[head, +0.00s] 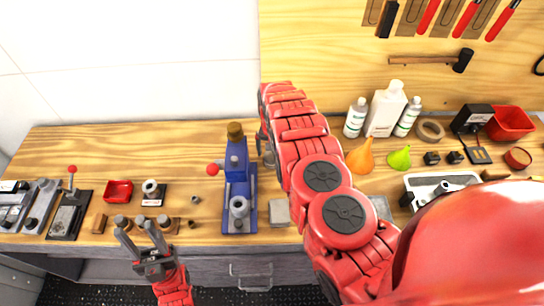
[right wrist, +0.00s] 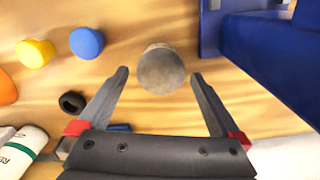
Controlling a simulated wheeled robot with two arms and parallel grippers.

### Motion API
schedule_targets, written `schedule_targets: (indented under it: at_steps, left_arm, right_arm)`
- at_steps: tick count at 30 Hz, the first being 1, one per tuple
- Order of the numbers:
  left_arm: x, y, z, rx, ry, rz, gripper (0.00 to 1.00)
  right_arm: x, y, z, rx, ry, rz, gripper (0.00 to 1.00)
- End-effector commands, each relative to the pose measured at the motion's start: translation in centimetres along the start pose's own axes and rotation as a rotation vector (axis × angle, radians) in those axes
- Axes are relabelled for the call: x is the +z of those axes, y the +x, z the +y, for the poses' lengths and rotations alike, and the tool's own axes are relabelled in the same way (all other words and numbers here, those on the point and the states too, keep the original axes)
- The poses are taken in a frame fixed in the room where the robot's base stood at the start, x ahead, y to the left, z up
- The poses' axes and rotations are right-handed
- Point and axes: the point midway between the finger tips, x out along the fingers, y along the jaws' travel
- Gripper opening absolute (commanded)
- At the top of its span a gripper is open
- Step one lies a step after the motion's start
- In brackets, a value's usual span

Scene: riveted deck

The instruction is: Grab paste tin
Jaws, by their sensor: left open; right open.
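A short grey cylinder (right wrist: 160,72), which looks like the paste tin, shows in the right wrist view with its round end facing me. My right gripper (right wrist: 160,76) is open, with one finger on each side of the cylinder and a visible gap at both sides. I cannot tell how far the fingertips are from it in depth. In the head view my right arm hides the right gripper and most of the cylinder's area. My left gripper (head: 137,226) is open and empty at the front edge of the bench, near small brown-based parts.
A blue press (head: 238,175) stands close to the cylinder; its blue body (right wrist: 262,40) fills the upper right of the wrist view. Yellow (right wrist: 36,53) and blue (right wrist: 87,43) round pieces and a black ring (right wrist: 72,102) lie to the left. Bottles (head: 385,108) stand at the back.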

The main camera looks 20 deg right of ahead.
Motion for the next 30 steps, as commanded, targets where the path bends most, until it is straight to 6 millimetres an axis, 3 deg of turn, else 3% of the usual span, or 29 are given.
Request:
schedule_targets:
  at_steps: [5,15,30]
  left_arm:
    - [-0.1,0.4,0.0,0.000,0.000,-0.001,0.50]
    - [-0.1,0.4,0.0,0.000,0.000,0.000,0.50]
    - [-0.1,0.4,0.0,0.000,0.000,0.000,0.50]
  right_arm:
    - [0.1,1.2,0.1,0.001,0.001,-0.002,1.00]
    - [0.1,1.5,-0.1,-0.003,0.000,-0.001,0.98]
    - [0.1,1.5,-0.1,-0.002,0.000,-0.001,0.08]
